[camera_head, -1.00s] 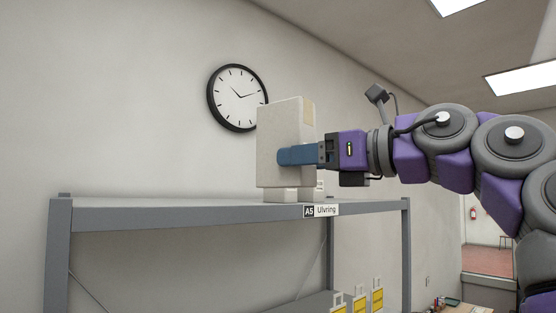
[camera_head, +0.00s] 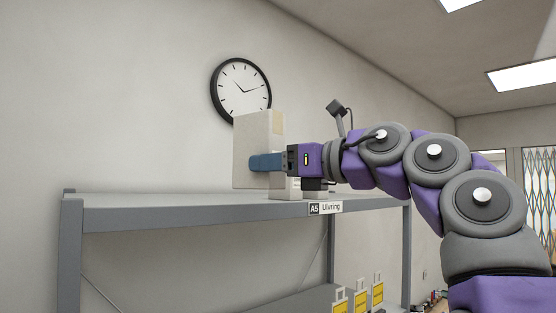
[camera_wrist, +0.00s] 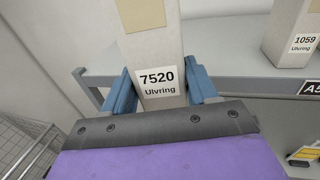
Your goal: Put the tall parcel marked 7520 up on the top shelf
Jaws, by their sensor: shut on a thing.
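The tall pale parcel (camera_head: 250,130) is upright in my gripper (camera_head: 262,162). In the wrist view the label on the parcel (camera_wrist: 160,80) reads 7520 Ulvring. The blue fingers of my gripper (camera_wrist: 160,90) are shut on its two sides. The top shelf (camera_head: 180,213) is a grey metal board tagged A5 Ulvring, and its edge also shows in the wrist view (camera_wrist: 240,85). In the head view the parcel's lower end appears slightly above the shelf. I cannot tell whether it is over the board or in front of it.
Another pale parcel (camera_wrist: 290,32), marked 1059 Ulvring, stands on the top shelf to the right. It shows partly behind my gripper in the head view (camera_head: 287,188). The shelf's left part looks clear. Yellow-labelled items (camera_head: 360,300) are on a lower level. A clock (camera_head: 241,90) hangs behind.

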